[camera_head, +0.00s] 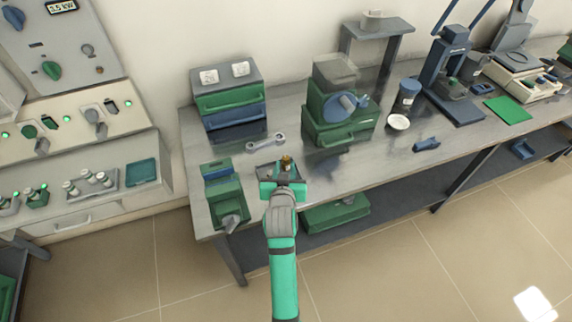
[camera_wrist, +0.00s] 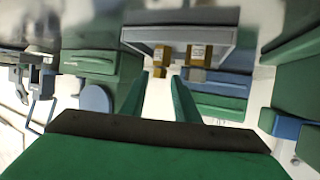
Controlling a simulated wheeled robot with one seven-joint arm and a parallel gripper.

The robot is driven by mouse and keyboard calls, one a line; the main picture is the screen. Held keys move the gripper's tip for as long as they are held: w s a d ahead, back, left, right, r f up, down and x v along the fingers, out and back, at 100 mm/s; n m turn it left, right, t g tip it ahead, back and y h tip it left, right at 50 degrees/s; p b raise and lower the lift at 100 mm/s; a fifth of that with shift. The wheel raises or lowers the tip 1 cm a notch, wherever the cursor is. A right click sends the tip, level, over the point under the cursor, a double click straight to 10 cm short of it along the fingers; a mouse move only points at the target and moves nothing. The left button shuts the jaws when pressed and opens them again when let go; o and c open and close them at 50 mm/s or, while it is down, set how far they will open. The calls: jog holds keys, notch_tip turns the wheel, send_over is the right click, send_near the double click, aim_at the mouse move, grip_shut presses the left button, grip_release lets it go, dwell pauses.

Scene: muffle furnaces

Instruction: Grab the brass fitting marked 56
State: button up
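Two brass fittings with pale labels show beyond my fingers in the wrist view, a left one (camera_wrist: 162,57) and a right one (camera_wrist: 197,55), by a grey surface. The labels are too small to read, so I cannot tell which is marked 56. In the head view a small brass-coloured piece (camera_head: 286,162) shows at my fingertips, over the bench. My gripper (camera_head: 284,172) is above the front part of the bench. In the wrist view its two teal fingers (camera_wrist: 162,82) stand apart, with no clear object gripped between them.
The grey bench (camera_head: 300,180) carries a drawer cabinet (camera_head: 229,100), a wrench (camera_head: 266,142), a green machine with a blue wheel (camera_head: 338,115) and a green-blue device (camera_head: 222,190).

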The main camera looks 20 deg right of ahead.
aim_at(286, 160)
jog(key=shift+x, duration=1.75)
jog(key=shift+r, duration=0.1)
grip_shut()
jog(key=shift+r, duration=0.15)
